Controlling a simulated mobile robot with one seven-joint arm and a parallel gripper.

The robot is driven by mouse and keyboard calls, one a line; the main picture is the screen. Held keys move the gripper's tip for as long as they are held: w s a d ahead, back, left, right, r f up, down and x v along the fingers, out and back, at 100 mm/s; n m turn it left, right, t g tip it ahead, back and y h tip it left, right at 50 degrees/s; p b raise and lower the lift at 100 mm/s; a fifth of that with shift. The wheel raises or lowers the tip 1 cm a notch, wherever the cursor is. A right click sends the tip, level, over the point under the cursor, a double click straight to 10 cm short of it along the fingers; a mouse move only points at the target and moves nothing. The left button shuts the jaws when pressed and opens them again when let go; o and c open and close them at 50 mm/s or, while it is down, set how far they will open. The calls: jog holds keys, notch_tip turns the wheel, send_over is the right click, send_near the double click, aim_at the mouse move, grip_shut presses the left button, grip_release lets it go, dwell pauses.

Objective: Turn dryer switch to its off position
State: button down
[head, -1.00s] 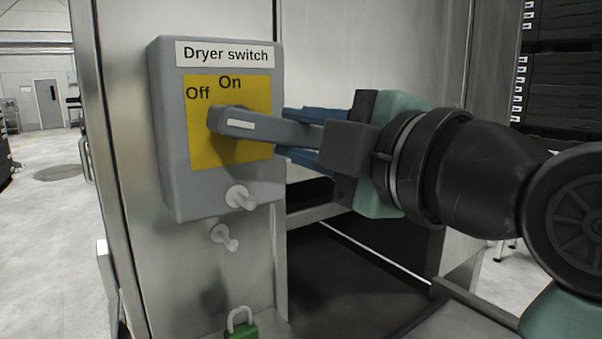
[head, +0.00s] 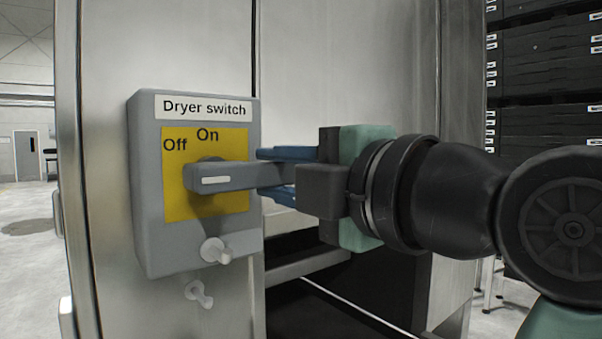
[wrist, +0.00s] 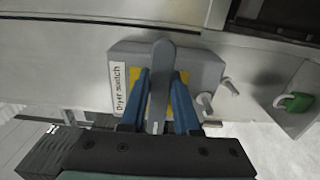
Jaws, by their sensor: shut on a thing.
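The dryer switch is a grey box (head: 143,215) on a steel panel, with a yellow plate (head: 235,205) marked "Off" at upper left and "On" at top. Its grey lever handle (head: 215,181) lies about level across the plate in the head view. In the wrist view the handle (wrist: 162,60) runs between the two fingers (wrist: 161,85). The handle's far right part is hidden by my gripper.
A light grey peg (head: 214,250) sticks out of the box's lower part, and another (head: 199,293) sits below it. A green padlock (wrist: 293,102) shows in the wrist view. A dark opening lies below my arm. Black stacked crates (head: 545,75) stand behind at right.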

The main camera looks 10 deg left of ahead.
jog(key=c, duration=0.6)
grip_release()
jog(key=shift+c, duration=0.2)
jog(key=b+v, duration=0.2)
jog(key=v, duration=1.1)
jog(key=shift+r, duration=0.1)
